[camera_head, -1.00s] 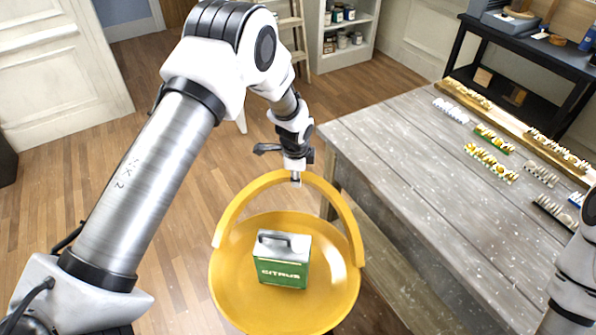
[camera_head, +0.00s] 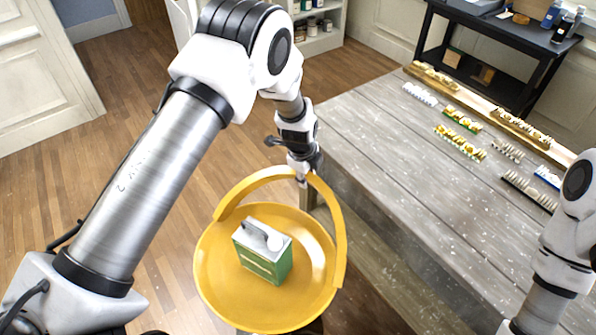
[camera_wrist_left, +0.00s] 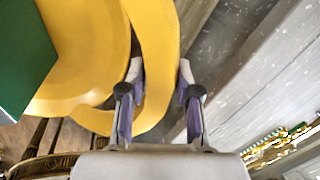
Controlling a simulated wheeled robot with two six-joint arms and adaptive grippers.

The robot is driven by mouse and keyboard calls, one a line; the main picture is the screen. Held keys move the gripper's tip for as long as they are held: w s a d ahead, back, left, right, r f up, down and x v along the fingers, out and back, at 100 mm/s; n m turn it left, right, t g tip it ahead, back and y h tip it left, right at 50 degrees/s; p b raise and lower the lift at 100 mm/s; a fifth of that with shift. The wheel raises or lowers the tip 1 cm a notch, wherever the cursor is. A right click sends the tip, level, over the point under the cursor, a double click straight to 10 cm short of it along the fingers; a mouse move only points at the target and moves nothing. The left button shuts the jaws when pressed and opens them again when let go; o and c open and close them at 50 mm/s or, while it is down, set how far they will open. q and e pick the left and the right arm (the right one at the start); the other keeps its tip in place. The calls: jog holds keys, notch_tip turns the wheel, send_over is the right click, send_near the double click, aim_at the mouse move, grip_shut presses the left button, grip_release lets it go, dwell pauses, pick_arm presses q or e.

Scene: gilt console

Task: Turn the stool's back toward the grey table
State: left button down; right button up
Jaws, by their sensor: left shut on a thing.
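The yellow stool (camera_head: 215,270) has a round, dished seat and a curved back rail (camera_head: 336,220). The rail runs round the far and right side of the seat, its right part towards the grey table (camera_head: 410,190). My left gripper (camera_head: 302,177) is shut on the top of the rail. In the left wrist view its fingers (camera_wrist_left: 160,72) stand on either side of the yellow band. A green box with a pale top and handle (camera_head: 263,250) stands upright on the seat. The stool's legs are mostly hidden below the seat. My right gripper is out of view.
The table holds rows of small white and yellow pieces (camera_head: 460,142) and a long wooden strip (camera_head: 520,128). A black side table (camera_head: 490,50) stands behind. Bare wooden floor (camera_head: 150,190) lies left of the stool. My right arm is at the lower right.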

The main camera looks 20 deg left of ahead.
pick_arm(q)
jog(key=shift+s+d+m, duration=0.25)
jog(key=shift+d+m, duration=0.15)
jog(key=shift+d, duration=0.45)
jog(key=c, duration=0.8)
grip_release()
notch_tip(320, 180, up, 12)
jog(key=s, duration=0.2)
jog(key=shift+a+f, duration=0.2)
jog(key=shift+a, duration=0.05)
